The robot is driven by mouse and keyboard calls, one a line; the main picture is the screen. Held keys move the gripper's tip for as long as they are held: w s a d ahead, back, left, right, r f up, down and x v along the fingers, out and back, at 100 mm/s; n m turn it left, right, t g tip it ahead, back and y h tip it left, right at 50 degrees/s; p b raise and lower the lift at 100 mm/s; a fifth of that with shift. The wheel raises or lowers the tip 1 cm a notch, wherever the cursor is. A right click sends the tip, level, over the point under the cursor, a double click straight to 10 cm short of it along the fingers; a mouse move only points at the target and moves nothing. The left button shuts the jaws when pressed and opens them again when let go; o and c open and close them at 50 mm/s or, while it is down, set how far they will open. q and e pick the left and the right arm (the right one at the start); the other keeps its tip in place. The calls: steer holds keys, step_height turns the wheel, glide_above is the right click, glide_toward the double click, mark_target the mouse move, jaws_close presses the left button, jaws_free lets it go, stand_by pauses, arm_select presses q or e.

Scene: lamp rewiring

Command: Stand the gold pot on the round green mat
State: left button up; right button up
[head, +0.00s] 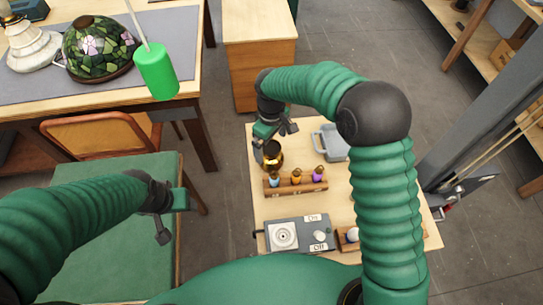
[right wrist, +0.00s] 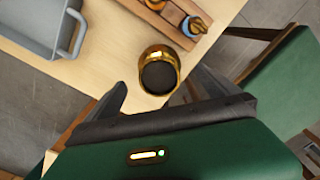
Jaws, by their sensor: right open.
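The gold pot (head: 272,153) stands upright near the far left edge of the small wooden table. In the right wrist view the pot (right wrist: 159,72), with a dark inside, shows just ahead of my fingers. My right gripper (head: 274,142) is open above and beside the pot, with nothing held. In the right wrist view its fingers (right wrist: 160,92) are spread on either side of the pot's near side; contact cannot be told. My left gripper (head: 174,217) is open and empty in front of the green seat. I cannot make out a round green mat in either view.
A wooden rack (head: 296,185) with small bottles stands near the pot. A grey tray (head: 333,143) lies to its right, and a grey hotplate box (head: 298,235) is nearer me. A green cylinder (head: 156,72) is at upper left, beside a stained-glass lampshade (head: 98,48).

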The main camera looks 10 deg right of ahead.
mark_target(270, 150)
steer(key=shift+w+f, duration=0.25)
steer(key=shift+f, duration=0.9)
steer(key=f, duration=0.2)
steer(key=f+p, duration=0.1)
steer(key=shift+s+a+f, duration=0.1)
steer(key=shift+s+f, duration=0.1)
steer(key=shift+f, duration=0.2)
steer(key=shift+w+f, duration=0.15)
steer(key=shift+f, duration=0.35)
steer(key=shift+r, duration=0.1)
steer(key=c, duration=1.8)
